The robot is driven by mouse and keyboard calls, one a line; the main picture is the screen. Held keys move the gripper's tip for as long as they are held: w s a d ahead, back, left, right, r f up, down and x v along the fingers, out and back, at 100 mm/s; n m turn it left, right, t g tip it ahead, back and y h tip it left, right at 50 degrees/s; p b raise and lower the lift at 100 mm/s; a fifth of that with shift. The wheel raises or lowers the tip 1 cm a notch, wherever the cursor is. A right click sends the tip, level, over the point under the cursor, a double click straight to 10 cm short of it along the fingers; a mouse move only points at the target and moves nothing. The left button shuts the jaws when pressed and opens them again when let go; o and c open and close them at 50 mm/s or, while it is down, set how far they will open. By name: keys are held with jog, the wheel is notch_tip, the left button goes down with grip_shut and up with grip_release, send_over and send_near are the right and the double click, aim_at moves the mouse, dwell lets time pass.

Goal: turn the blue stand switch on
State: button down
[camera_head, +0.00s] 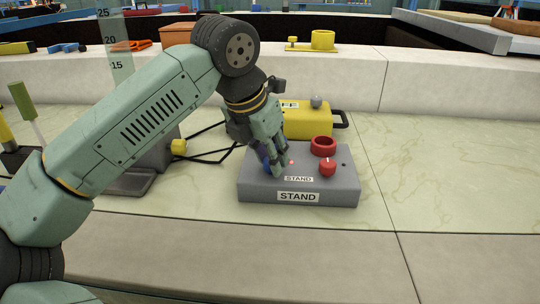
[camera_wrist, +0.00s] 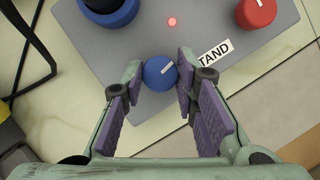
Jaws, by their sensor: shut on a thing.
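The blue switch is a round knob (camera_wrist: 158,74) with a white pointer line, on the grey box labelled STAND (camera_head: 297,184). In the wrist view its line slants to the upper right. My gripper (camera_head: 277,168) reaches down to the box from the upper left. In the wrist view my gripper (camera_wrist: 160,80) has its purple-padded fingers either side of the knob, shut on it. A small red light (camera_wrist: 172,22) glows on the box; it also shows in the head view (camera_head: 291,162). In the head view the fingers mostly hide the knob.
A red knob (camera_head: 327,169) and red ring (camera_head: 323,146) are on the box's right side. A blue ring (camera_wrist: 108,12) is near the blue knob. A yellow box (camera_head: 308,121) stands behind. Dark cables (camera_head: 210,155) lie left. The counter (camera_head: 375,190) at right is clear.

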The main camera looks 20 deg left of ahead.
jog(key=shift+w+r+m+h, duration=0.1)
jog(key=shift+m+h, duration=0.3)
jog(key=shift+m, duration=0.6)
jog(key=c, duration=1.3)
grip_release()
jog(key=v, duration=1.2)
jog(key=shift+w, duration=0.2)
jog(key=shift+s+g, duration=0.1)
jog(key=shift+g, duration=0.2)
